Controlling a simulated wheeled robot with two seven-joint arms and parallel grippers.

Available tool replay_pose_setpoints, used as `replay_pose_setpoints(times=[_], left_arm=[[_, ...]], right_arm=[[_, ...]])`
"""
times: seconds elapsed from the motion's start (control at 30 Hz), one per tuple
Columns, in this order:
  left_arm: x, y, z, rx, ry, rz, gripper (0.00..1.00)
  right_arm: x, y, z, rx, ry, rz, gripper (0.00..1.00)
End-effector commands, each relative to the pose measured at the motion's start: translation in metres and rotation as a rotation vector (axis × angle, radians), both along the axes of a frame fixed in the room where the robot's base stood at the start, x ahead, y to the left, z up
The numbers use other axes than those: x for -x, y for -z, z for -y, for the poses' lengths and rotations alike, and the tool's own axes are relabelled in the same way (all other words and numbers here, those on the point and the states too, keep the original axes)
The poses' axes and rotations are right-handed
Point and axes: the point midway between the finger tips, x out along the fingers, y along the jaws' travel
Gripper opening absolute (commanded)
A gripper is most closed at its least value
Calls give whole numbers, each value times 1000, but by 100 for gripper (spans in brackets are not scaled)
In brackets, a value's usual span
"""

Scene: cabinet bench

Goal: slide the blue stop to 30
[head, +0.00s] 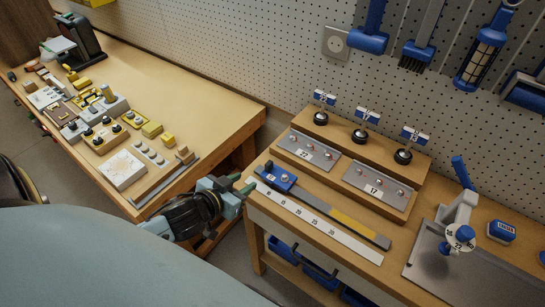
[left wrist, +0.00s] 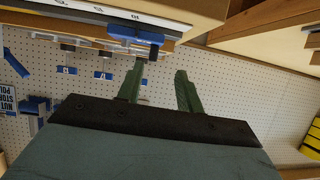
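The blue stop (head: 279,178) sits at the left end of a grey rail (head: 312,202) on the right-hand bench. A white scale strip (head: 315,224) with small black numbers runs along the rail's front. My right gripper is not in view.
Behind the rail, a wooden step holds two numbered metal plates (head: 309,151) and black knobs with blue tags (head: 367,116). A blue-handled lever device (head: 459,210) stands at the right. A second bench (head: 180,85) with many small parts is at the left, across a gap.

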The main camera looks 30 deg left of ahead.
Motion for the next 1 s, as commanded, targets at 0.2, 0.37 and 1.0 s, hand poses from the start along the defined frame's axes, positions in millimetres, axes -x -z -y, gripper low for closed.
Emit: replay_pose_setpoints(times=[0.2,0.37,1.0], left_arm=[[-13,-19,6,30,31,57,36],[-34,-11,7,27,31,57,36],[-122,28,15,29,30,54,36]], right_arm=[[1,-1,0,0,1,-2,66],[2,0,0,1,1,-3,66],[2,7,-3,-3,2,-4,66]])
